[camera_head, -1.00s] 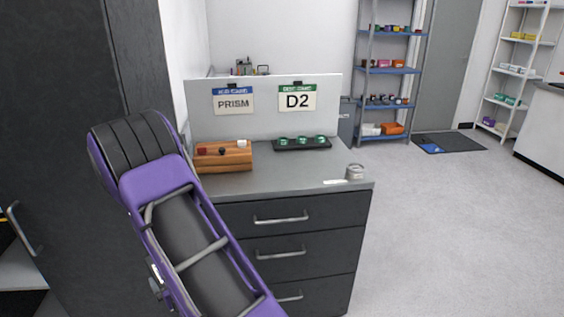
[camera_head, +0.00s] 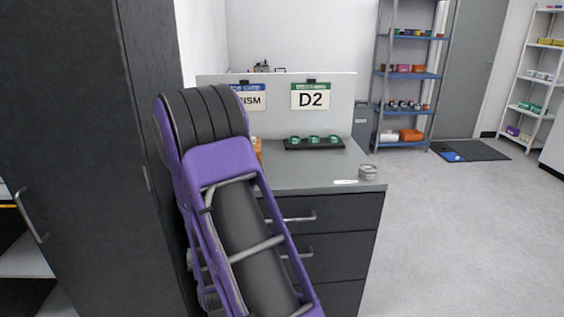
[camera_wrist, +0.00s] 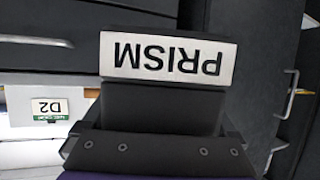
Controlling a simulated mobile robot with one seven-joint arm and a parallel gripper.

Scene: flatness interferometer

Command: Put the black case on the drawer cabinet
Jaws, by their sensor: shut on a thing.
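The black case (camera_wrist: 150,15) shows in the wrist view with a white PRISM label, upside down, facing the camera. The drawer cabinet (camera_head: 335,215) is dark grey with silver handles and stands in the middle of the head view. Its grey top (camera_head: 310,175) has bare room at the front. My purple arm hides the cabinet's left side; my gripper and the case do not show in the head view.
A white board (camera_head: 275,110) stands behind. A tall dark cabinet (camera_head: 75,130) is close on the left.

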